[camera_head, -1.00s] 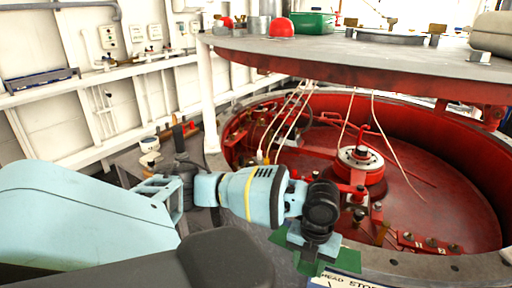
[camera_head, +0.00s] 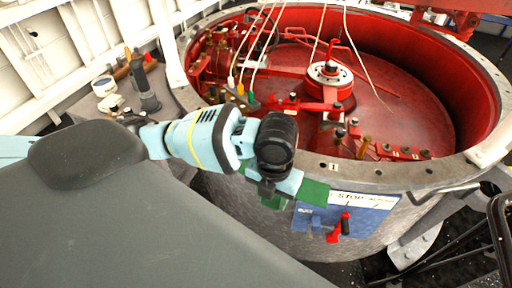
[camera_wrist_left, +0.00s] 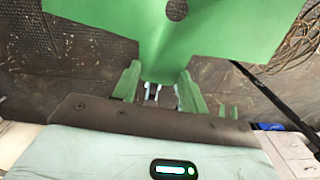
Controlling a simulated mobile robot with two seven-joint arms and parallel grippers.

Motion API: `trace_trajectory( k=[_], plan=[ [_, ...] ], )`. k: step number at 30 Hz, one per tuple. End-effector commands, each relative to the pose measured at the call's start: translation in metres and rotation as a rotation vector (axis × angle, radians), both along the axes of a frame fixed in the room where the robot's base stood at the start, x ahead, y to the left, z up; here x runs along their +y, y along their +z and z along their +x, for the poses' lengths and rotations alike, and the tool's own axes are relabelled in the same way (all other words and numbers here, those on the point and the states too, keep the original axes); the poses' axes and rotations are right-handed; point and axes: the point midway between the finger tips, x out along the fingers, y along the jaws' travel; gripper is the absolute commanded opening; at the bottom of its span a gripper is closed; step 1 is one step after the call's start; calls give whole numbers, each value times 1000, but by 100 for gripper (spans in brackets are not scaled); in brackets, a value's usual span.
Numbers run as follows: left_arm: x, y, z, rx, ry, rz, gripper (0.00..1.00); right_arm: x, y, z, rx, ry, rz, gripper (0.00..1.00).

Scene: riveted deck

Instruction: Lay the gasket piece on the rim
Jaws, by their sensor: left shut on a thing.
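The gasket piece (camera_head: 314,193) is a flat green sheet in front of the near side of the rim (camera_head: 390,177), a grey flange with bolt holes around the red well. My left gripper (camera_head: 284,187) holds it; the gripper body hides part of the sheet. In the left wrist view my left gripper (camera_wrist_left: 157,82) is shut on the edge of the gasket piece (camera_wrist_left: 215,42), whose round hole shows. The gasket overlaps the rim's outer edge in the head view; I cannot tell whether they touch. My right gripper is out of view.
The red well holds a central hub (camera_head: 329,75), cables and bolts. A blue sign (camera_head: 370,218) and a red handle (camera_head: 339,230) are on the outer wall below the rim. Dark bottle-like things (camera_head: 145,88) stand on the bench at left. A red-edged lid (camera_head: 465,18) hangs at upper right.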

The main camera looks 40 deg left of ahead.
Motion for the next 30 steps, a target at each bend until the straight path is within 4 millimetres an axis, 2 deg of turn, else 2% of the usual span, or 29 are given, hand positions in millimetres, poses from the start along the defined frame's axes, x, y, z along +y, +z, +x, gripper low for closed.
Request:
trace_trajectory(
  k=[5, 8, 24, 30],
  plan=[
    [1, 0, 1, 0, -1, 1, 20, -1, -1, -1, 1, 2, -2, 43],
    [8, -2, 8, 0, 2, 2, 20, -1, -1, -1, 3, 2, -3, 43],
    [90, -13, 93, 1, 4, 2, 20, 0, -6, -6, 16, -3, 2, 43],
    [103, -14, 108, 0, 0, 0, 20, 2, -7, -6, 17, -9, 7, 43]
  ],
)
